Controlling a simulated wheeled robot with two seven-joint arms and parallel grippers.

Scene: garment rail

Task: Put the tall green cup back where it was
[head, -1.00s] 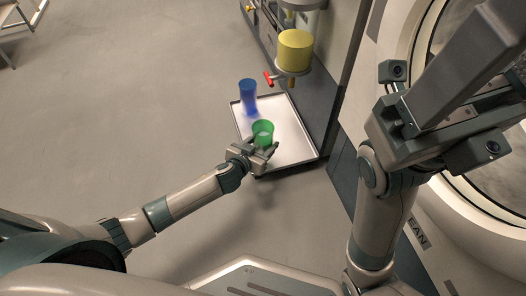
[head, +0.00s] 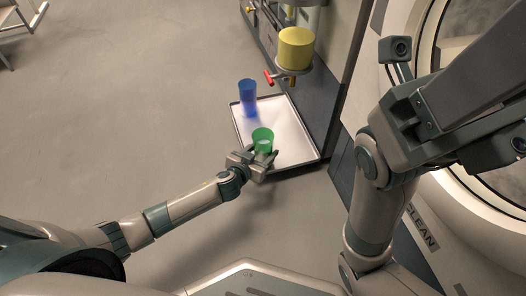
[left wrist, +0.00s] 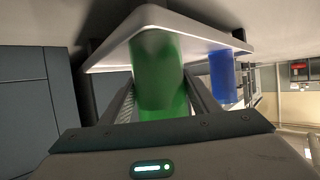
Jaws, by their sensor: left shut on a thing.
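The green cup (head: 263,137) is see-through and stands over the near part of the white tray in the head view. My left gripper (head: 262,158) is shut on the green cup, its fingers on both sides of it. In the left wrist view the green cup (left wrist: 161,80) shows between the two fingers (left wrist: 162,100), and its upper part in the picture overlaps the tray (left wrist: 190,22). I cannot tell whether its base touches the tray. My right gripper is not in view; only my right arm shows.
A blue cup (head: 248,97) stands on the tray's (head: 290,150) far left part. It also shows right of the green cup in the left wrist view (left wrist: 222,78). A yellow container (head: 296,48) with a red tap (head: 268,77) hangs above the tray's far end. Open floor lies to the left.

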